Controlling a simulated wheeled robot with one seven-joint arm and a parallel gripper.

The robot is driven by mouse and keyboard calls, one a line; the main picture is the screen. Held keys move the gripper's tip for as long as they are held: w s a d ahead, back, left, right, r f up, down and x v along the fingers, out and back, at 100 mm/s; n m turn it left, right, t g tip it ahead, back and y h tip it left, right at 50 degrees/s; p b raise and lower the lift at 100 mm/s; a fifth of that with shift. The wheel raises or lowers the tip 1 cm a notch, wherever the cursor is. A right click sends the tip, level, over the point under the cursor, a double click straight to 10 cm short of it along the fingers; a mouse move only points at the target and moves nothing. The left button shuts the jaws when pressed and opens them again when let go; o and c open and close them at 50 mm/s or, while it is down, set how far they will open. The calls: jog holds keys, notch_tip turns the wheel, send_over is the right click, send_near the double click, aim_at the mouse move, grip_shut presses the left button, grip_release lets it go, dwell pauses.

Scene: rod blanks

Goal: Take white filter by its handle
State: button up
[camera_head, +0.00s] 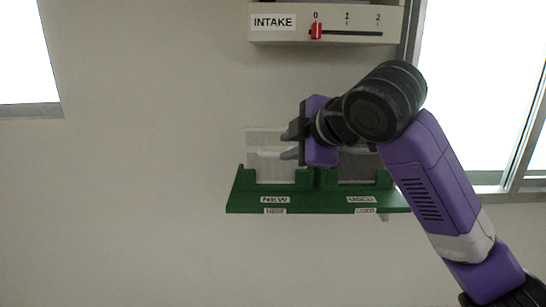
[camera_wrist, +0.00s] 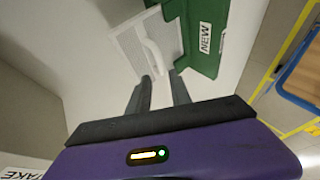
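The white filter (camera_head: 262,165) stands upright in the slot marked NEW of the green rack (camera_head: 240,197). In the wrist view the filter (camera_wrist: 127,47) shows a mesh face and a raised white handle (camera_wrist: 153,52). My gripper (camera_head: 284,146) points left in the head view, in front of the filter's right part. In the wrist view my gripper (camera_wrist: 161,76) is open, with a gap between its fingertips. The handle's near end lies just beyond the fingertips, and nothing is visibly held. Whether the fingers overlap the handle in depth cannot be told.
A grey filter (camera_head: 358,167) stands in the slot marked USED, partly hidden by my arm. An INTAKE panel (camera_head: 280,38) with a red slider (camera_head: 316,31) at 0 is above. A window (camera_head: 480,90) is at right.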

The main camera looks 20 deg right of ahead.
aim_at(275, 159)
jog(key=d+p+x, duration=0.1)
jog(key=p+x, duration=0.1)
jog(key=x, duration=0.6)
jog(key=shift+a+f, duration=0.1)
grip_shut()
